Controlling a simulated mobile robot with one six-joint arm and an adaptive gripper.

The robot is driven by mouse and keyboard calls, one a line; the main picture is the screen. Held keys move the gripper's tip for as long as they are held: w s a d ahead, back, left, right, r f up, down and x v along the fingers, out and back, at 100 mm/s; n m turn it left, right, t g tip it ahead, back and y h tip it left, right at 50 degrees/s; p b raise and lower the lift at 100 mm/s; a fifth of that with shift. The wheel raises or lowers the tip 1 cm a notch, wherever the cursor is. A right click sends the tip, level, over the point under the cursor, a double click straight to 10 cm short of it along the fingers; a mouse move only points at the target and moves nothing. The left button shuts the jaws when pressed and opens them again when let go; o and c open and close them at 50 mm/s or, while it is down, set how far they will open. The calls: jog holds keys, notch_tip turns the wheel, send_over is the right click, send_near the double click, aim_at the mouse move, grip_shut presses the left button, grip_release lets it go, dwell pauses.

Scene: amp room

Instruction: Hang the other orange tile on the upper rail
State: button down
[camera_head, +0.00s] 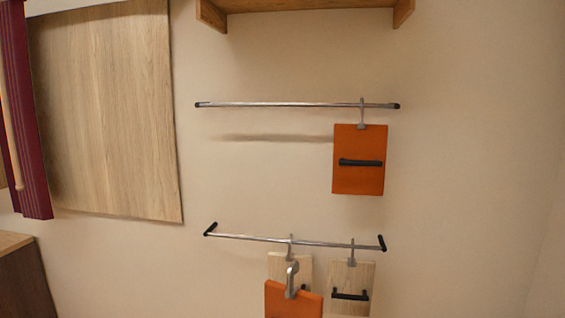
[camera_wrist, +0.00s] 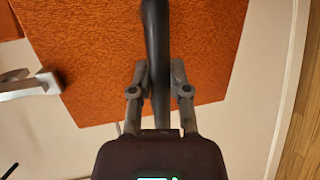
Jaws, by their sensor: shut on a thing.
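One orange tile (camera_head: 358,178) hangs by its grey hook near the right end of the upper rail (camera_head: 270,104), its black handle facing out. The other orange tile (camera_head: 285,301) is at the bottom edge of the head view, its lower part cut off. Its grey hook (camera_head: 292,278) stands below the lower rail, apart from it. In the wrist view this tile (camera_wrist: 90,50) fills the upper part, and my gripper (camera_wrist: 159,78) is shut on its black handle (camera_wrist: 155,30). The hook (camera_wrist: 25,87) sticks out at the left there. My gripper is outside the head view.
Two pale wooden tiles hang on the lower rail (camera_head: 325,244): one (camera_head: 276,267) partly behind the held tile, one (camera_head: 364,275) to its right. A wooden shelf (camera_head: 310,4) is above the upper rail. The upper rail's left and middle are free. A wood panel (camera_head: 105,110) is at left.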

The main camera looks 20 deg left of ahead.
jog(key=w+a+r+n+y+p, duration=0.1)
jog(key=w+r+p, duration=0.2)
jog(key=r+p, duration=1.1)
jog(key=w+a+r+n+y+p, duration=0.1)
jog(key=w+a+r+y+p, duration=0.1)
jog(key=r+p, duration=1.2)
jog(key=w+a+r+n+y+p, duration=0.1)
jog(key=w+r+p, duration=0.3)
jog(key=r+p, duration=1)
jog(key=shift+a+r+t, duration=0.3)
jog(key=shift+a+r, duration=0.15)
jog(key=shift+r, duration=0.2)
jog(key=shift+w, duration=0.25)
jog(key=w+a+f+b, duration=0.1)
jog(key=w+a, duration=0.1)
jog(key=w, duration=0.5)
jog(key=w+a+f+b, duration=0.1)
jog(key=w, duration=0.7)
jog(key=shift+a+f, duration=0.35)
jog(key=shift+f, duration=0.05)
jog(key=shift+w, duration=0.1)
